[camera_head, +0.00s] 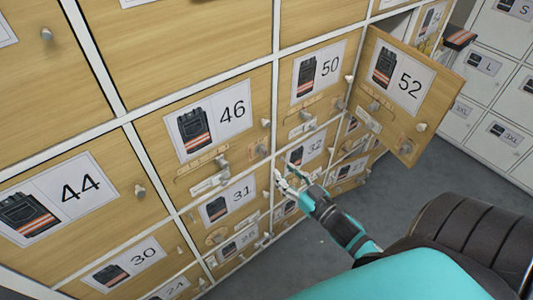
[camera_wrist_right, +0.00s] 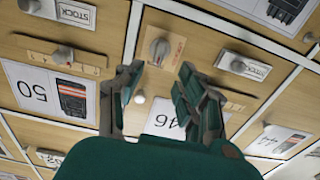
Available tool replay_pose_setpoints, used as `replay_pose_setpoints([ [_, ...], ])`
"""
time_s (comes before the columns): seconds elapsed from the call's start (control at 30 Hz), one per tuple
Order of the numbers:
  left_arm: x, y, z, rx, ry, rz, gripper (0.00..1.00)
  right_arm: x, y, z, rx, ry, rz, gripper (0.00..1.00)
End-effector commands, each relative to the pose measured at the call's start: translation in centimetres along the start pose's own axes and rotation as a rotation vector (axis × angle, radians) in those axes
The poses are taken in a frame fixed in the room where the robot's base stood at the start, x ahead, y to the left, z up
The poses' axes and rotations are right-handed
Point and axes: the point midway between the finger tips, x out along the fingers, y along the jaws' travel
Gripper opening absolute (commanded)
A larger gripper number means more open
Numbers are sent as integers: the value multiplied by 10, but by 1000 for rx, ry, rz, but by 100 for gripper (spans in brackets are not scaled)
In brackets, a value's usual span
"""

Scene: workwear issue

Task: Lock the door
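Wooden locker doors with number cards fill the head view. The door marked 46 (camera_head: 180,118) looks shut, and a small lock knob (camera_head: 262,150) sits at its lower right corner. My right gripper (camera_head: 284,182) is just below and right of that corner. In the right wrist view, the gripper (camera_wrist_right: 158,80) is open and empty, fingers pointing at a round grey lock knob (camera_wrist_right: 159,50) on a plate with an orange label. The knob shows between and beyond the fingertips; I cannot tell whether they touch it. My left gripper is not in view.
The door marked 52 (camera_head: 405,98) stands open at the upper right, sticking out toward my arm. The doors marked 50 (camera_head: 318,72) and 44 (camera_head: 60,200) look shut. White lockers (camera_head: 497,75) stand at the far right. Grey floor (camera_head: 405,185) is clear between.

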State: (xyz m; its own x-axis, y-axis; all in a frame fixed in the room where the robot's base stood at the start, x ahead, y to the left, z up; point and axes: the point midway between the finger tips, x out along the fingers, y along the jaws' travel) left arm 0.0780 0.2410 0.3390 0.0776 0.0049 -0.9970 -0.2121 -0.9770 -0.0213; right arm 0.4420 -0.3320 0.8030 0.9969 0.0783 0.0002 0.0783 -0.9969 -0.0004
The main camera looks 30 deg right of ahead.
Motion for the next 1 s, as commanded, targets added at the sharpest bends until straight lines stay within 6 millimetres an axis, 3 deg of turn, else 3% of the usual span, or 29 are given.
replay_pose_setpoints([
  [0.2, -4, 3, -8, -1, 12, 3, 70, 49, 0, -2, -1, 2, 1, 38],
  [0.4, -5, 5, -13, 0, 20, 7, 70, 79, 0, -1, 0, 1, 0, 38],
  [0.6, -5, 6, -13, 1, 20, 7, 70, 91, 0, 0, 0, -1, 1, 38],
  [0.87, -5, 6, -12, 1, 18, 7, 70, 92, 0, 0, 1, -1, 1, 38],
  [1.0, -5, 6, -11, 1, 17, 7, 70, 92, 0, 0, 0, -1, 1, 20],
])
